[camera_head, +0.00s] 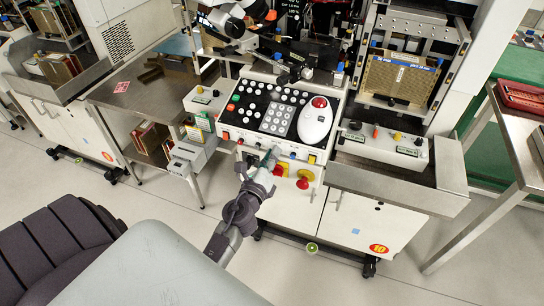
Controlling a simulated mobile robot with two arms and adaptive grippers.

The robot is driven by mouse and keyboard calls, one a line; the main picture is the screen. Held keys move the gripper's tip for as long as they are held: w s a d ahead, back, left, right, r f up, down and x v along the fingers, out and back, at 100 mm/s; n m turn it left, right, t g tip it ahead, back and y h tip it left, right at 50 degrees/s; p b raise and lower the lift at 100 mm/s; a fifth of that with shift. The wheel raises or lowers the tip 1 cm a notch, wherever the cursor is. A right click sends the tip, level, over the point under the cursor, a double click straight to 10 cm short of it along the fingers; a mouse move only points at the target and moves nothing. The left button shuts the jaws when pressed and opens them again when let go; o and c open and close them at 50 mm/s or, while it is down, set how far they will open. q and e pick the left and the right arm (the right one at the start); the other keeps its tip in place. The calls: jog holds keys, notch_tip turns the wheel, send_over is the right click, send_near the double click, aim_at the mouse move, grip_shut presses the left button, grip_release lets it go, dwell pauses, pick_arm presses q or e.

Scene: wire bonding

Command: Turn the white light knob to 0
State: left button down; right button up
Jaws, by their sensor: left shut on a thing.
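My left gripper (270,159) reaches up from below to the front edge of the control console (232,126). It is shut on a small knob on the console's front face. The gripper covers that knob, so its pointer and the 0 mark cannot be read. From its place in the front row, it appears to be the white light knob. My right gripper is not in view.
A white mouse-like controller with a red ball (315,119) sits on the console's right side. A red knob (303,179) and a yellow part sit just below the front edge, close right of my gripper.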

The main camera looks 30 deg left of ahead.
pick_arm(q)
jog(key=shift+n, duration=4.2)
jog(key=c, duration=1.1)
grip_release()
jog(key=shift+a, duration=0.1)
jog(key=shift+s, duration=0.1)
jog(key=v, duration=0.7)
jog(key=shift+s, duration=0.2)
